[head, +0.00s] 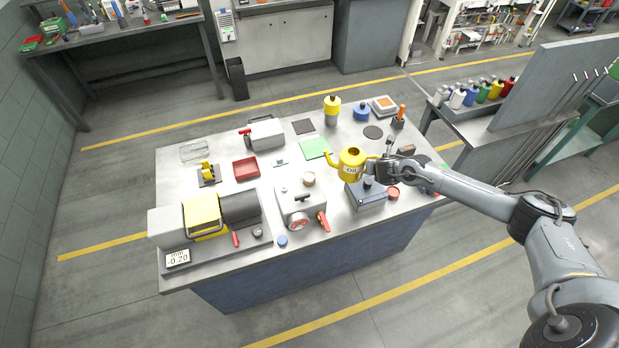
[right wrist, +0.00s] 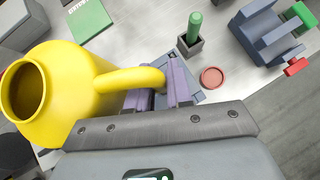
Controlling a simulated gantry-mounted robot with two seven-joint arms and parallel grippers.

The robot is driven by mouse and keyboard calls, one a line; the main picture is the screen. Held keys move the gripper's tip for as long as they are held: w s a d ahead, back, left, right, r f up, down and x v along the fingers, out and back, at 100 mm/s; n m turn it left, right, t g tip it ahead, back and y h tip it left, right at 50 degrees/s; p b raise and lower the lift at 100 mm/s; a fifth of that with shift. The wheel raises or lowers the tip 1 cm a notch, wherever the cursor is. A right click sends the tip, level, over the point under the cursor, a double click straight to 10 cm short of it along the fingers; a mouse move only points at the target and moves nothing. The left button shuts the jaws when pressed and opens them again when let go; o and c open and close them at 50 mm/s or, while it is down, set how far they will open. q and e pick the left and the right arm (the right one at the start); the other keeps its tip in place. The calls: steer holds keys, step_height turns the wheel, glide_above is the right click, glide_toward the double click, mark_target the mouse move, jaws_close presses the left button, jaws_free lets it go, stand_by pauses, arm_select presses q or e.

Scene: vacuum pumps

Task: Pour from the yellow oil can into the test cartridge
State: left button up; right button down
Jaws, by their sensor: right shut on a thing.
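The yellow oil can (head: 351,165), marked OIL, has its spout pointing left and its open top facing up. It looks roughly upright and seems raised above the table. My right gripper (head: 374,168) is shut on its handle. In the right wrist view the can (right wrist: 70,85) fills the left side, and the purple fingers (right wrist: 158,90) are closed around the handle. I cannot identify the test cartridge for sure; a small round cup with a tan top (head: 309,179) stands left of the can, behind the grey pump (head: 300,205). My left gripper is not in view.
A blue-grey box (head: 366,197) and a red round dish (head: 393,193) are below the right gripper. A yellow-capped bottle (head: 332,110) and a blue one (head: 361,112) stand at the back. A red tray (head: 246,169) lies left.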

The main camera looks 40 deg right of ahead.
steer(key=shift+w+r, duration=0.1)
steer(key=shift+r, duration=0.05)
steer(key=shift+w+a, duration=0.1)
steer(key=shift+w, duration=0.05)
steer(key=shift+r, duration=0.1)
steer(key=shift+r+p, duration=0.2)
steer(key=shift+p, duration=0.2)
steer(key=shift+r+p, duration=0.95)
steer(key=shift+r, duration=0.3)
